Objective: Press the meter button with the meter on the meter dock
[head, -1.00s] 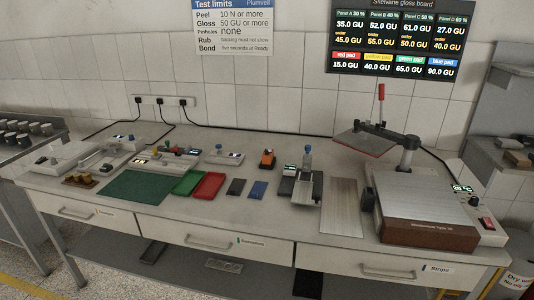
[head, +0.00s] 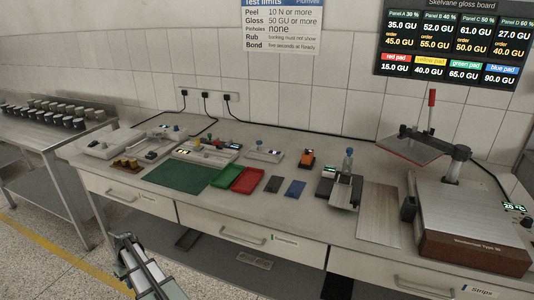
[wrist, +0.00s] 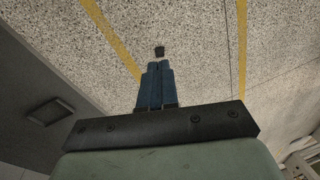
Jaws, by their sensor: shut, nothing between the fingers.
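My gripper (head: 126,240) is at the lower left of the head view, in front of the bench and well apart from everything on it. In the wrist view its two blue fingers (wrist: 154,68) are together and empty, over the speckled floor. On the bench, a small orange-topped device (head: 307,158) stands behind the blue pad.
Drawers (head: 245,232) line the bench front. Open floor lies at lower left.

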